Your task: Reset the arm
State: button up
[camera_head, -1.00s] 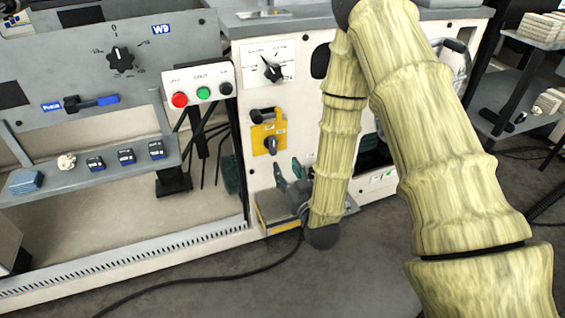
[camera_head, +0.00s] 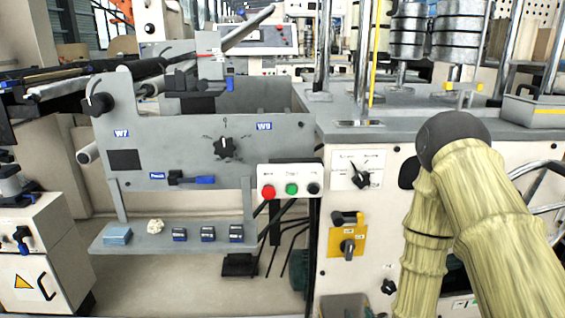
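My arm (camera_head: 490,220), in pale yellow-green ribbed covering with a dark elbow joint, stands at the right of the head view. It is bent, with the elbow up and the forearm hanging down in front of the cream machine cabinet. The forearm runs out of the bottom of the picture. My gripper is below the edge and cannot be seen, so its opening is hidden.
The cream cabinet (camera_head: 385,190) with a selector dial (camera_head: 361,179) and a yellow switch plate (camera_head: 346,243) stands behind the arm. A button box (camera_head: 290,189) and a grey shelf (camera_head: 175,240) with small items are left of it. A handwheel (camera_head: 545,190) is at the right.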

jog(key=s+f+m+g, duration=0.1)
jog(key=s+f+g, duration=0.75)
jog(key=s, duration=0.75)
jog(key=s+f+g, duration=0.6)
jog(key=s+f, duration=0.6)
jog(key=s, duration=0.4)
notch_tip(320, 180, up, 29)
jog(key=p, duration=3)
jog(key=shift+r+h, duration=0.15)
jog(key=shift+h, duration=0.25)
jog(key=shift+d, duration=0.1)
